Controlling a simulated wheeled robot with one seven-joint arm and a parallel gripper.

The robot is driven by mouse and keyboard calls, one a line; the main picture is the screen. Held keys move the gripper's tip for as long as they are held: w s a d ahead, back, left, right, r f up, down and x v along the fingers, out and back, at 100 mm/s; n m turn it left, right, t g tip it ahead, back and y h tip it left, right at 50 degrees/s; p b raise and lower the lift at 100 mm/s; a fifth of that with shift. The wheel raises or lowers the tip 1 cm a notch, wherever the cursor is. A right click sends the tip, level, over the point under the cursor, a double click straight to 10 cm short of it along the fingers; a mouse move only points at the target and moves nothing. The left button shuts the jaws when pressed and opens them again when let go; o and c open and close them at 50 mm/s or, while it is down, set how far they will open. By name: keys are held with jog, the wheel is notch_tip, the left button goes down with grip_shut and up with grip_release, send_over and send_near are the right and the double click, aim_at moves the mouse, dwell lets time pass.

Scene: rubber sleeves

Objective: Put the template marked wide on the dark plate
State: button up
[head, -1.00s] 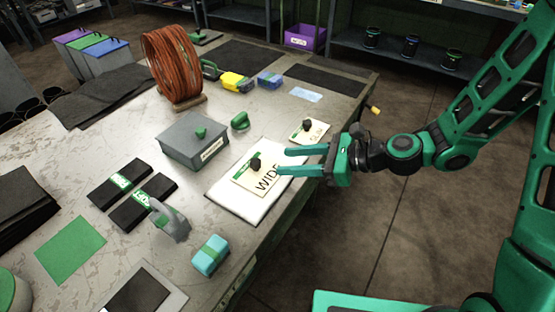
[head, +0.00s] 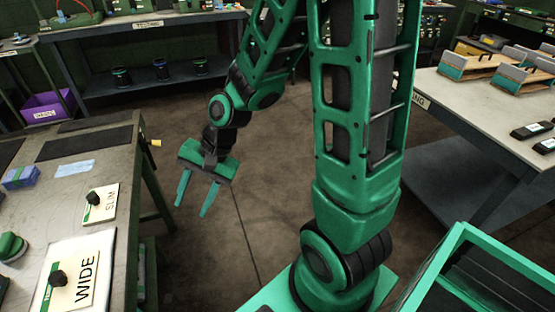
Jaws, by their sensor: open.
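The template marked WIDE (head: 84,279), a cream card with a dark knob and a green strip, lies on a white pad (head: 104,240) at the left table's near right corner. Part of it is cut off by the bottom of the picture. A smaller template marked SLIM (head: 104,207) lies behind it. My gripper (head: 190,211) is open and empty, fingers pointing down, to the right of that table and apart from both templates. Flat dark pieces, one of them a dark mat (head: 86,143), lie at the table's far end; I cannot tell which thing is the dark plate.
A second table (head: 470,100) at the right bears dark flat objects (head: 532,130) and wooden-looking holders (head: 470,65). A green-rimmed bin (head: 462,238) is at the lower right. A shelf with dark cups (head: 160,70) stands behind. Bare floor (head: 270,170) lies between the tables.

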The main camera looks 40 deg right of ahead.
jog(key=s+d+r+n+h, duration=0.1)
jog(key=s+d+r+h, duration=0.15)
jog(key=d, duration=0.45)
jog(key=s+d+r+n+h, duration=0.1)
jog(key=s+d+r, duration=0.15)
jog(key=d, duration=0.45)
jog(key=s+d+r+n+g+h, duration=0.1)
jog(key=s+d+r+h, duration=0.1)
jog(key=s+d+r, duration=0.3)
jog(key=s+d, duration=0.4)
jog(key=s, duration=0.4)
jog(key=shift+d+r+n+g, duration=0.2)
jog(key=shift+d+n+g, duration=0.1)
